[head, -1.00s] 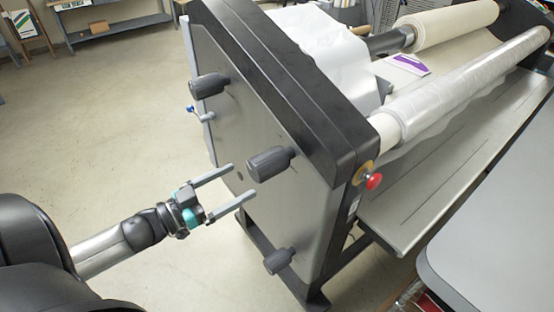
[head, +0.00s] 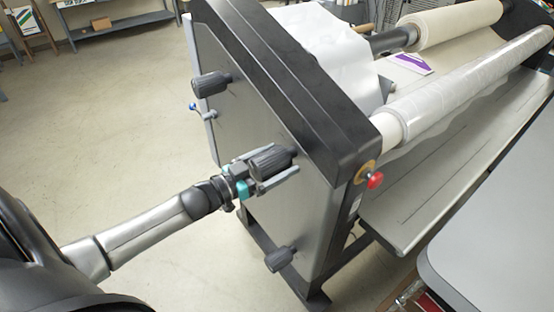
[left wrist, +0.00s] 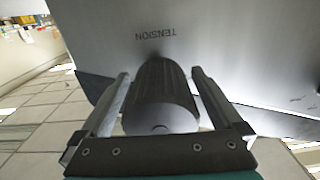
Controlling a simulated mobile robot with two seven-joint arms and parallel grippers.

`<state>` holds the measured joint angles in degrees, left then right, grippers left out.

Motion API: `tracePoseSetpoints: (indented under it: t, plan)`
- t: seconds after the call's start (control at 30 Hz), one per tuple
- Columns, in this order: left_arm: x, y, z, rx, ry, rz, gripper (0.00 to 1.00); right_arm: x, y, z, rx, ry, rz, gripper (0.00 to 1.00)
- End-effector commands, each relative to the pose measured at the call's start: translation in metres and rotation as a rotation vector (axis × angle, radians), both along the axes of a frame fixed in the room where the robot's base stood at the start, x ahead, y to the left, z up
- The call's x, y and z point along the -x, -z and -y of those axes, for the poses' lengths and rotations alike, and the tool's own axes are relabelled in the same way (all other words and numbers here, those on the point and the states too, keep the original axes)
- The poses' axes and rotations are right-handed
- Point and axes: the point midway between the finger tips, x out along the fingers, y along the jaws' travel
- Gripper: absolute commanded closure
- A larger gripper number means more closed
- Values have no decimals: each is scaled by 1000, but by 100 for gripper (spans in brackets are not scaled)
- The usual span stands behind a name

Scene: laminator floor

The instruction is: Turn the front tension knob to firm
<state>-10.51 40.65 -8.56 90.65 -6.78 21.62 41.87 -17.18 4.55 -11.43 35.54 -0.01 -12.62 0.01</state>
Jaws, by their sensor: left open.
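The laminator's side panel (head: 225,130) carries several black ribbed knobs. My left gripper (head: 272,172) is open, with its two fingers on either side of the middle knob (head: 272,159). In the left wrist view this knob (left wrist: 158,95) lies between the two fingers (left wrist: 160,100), with a small gap showing on each side. Another knob (head: 212,84) sits at the upper left of the panel and one (head: 279,259) low down. My right gripper is not in view.
A red button (head: 375,180) sits on the machine's front edge. A film-wrapped roller (head: 470,88) runs to the right above a metal shelf. A grey table (head: 500,235) stands at lower right. The floor (head: 110,120) left of the panel is clear.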

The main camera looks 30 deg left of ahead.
Motion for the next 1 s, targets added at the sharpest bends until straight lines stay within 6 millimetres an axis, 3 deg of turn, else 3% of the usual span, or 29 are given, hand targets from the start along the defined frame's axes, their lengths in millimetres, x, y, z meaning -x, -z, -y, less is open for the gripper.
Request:
tracePoseSetpoints:
  t: [0.33,1.0]
  plan:
    - [-2,0,1,0,0,0,1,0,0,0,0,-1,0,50]
    - [-2,0,1,-1,1,1,76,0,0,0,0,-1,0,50]
